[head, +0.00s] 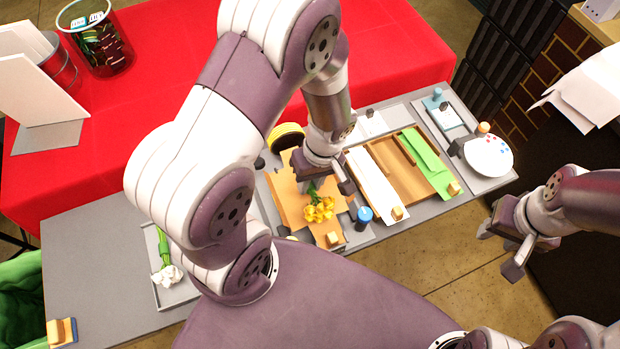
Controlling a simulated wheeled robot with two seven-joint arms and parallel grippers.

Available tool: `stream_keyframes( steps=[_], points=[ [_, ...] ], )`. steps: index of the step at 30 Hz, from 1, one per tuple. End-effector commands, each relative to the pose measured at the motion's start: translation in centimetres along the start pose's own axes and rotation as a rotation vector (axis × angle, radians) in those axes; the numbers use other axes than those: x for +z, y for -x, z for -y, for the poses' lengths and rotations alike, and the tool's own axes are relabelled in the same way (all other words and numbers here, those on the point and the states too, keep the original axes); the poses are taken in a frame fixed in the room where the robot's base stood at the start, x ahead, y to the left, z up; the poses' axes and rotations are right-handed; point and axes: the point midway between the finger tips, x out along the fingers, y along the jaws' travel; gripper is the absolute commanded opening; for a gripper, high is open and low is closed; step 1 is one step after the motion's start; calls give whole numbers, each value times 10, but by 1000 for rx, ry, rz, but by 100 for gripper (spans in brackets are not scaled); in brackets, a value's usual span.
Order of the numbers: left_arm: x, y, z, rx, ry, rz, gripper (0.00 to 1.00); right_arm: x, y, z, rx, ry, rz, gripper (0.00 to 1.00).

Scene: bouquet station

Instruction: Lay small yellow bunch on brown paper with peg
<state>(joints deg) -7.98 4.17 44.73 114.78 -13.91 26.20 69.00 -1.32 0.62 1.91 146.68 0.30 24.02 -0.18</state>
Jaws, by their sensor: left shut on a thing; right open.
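The small yellow bunch (319,209) has yellow flower heads and short green stems. It is at the brown paper (287,205), heads toward the near side. My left gripper (318,185) is shut on the bunch at its stems, over the paper; its arm hides part of the paper. I cannot tell whether the bunch touches the paper. A small wooden peg (333,238) lies at the paper's near edge. My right gripper (512,255) is open and empty, off the right side of the table, apart from everything.
A blue-capped jar (363,217) stands just right of the paper. A wooden tray (409,178) with white and green sheets lies further right, then a white plate (488,156). A tray (176,297) with white flowers is at left.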

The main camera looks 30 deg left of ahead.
Motion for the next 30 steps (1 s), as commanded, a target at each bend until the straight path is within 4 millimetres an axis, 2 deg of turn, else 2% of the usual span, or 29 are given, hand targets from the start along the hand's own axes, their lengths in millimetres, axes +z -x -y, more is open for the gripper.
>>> stream_keyframes(
  steps=[12,13,15,21,23,24,30],
  points=[
    [0,-3,0,0,0,0,0,0,-2,0,0,0,0,43],
    [0,-3,0,0,0,0,32,0,-2,0,0,0,0,43],
    [0,-3,0,0,0,0,52,0,-2,0,0,0,0,43],
    [0,-3,0,0,0,0,52,0,-2,0,0,0,0,43],
    [0,-3,0,0,0,0,68,0,-2,0,0,0,0,43],
    [0,-3,0,0,0,0,73,0,-2,0,0,0,0,43],
    [0,-3,0,0,0,0,73,0,-2,0,0,0,0,43]
  ],
)
